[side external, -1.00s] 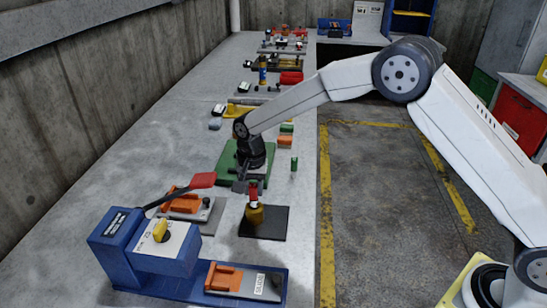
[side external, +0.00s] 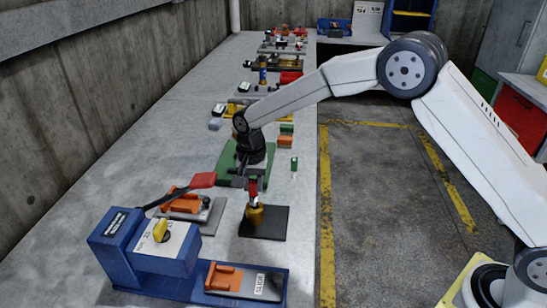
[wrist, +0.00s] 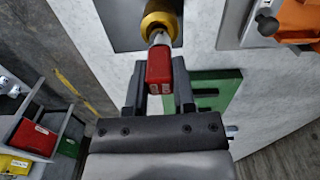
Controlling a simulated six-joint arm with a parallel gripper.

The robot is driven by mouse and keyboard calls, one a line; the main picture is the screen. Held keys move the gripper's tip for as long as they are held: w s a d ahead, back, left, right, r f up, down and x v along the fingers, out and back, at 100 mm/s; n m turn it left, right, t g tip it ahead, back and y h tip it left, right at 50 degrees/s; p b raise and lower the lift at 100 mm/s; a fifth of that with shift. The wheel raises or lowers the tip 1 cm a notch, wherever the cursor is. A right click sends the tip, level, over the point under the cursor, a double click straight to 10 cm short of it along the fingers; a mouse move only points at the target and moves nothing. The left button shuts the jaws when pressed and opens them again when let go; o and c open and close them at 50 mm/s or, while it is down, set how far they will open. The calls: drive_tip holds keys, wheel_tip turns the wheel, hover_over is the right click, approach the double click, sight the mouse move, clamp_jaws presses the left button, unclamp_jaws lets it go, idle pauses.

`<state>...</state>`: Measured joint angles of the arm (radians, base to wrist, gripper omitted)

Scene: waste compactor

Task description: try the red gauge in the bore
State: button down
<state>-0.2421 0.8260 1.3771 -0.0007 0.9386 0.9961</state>
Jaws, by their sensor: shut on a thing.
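The red gauge (wrist: 159,72) has a red handle and a silver end. My gripper (wrist: 160,85) is shut on its red handle, and the gauge also shows in the side view (side external: 253,188). A brass piece with the bore (wrist: 160,18) stands on a dark mat; in the side view it (side external: 255,215) is directly below the gauge. The silver end is at the mouth of the bore, with some silver showing between handle and brass. How far it reaches inside is hidden.
A blue fixture (side external: 165,245) with a yellow knob and a red-tipped lever stands at front left. An orange clamp (side external: 185,203) is left of the mat (side external: 275,223). A green plate (side external: 228,175) lies behind, with a small green cylinder (side external: 294,163) to its right.

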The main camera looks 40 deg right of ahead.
drive_tip(key=shift+r, duration=1.8)
drive_tip(key=shift+d, duration=0.15)
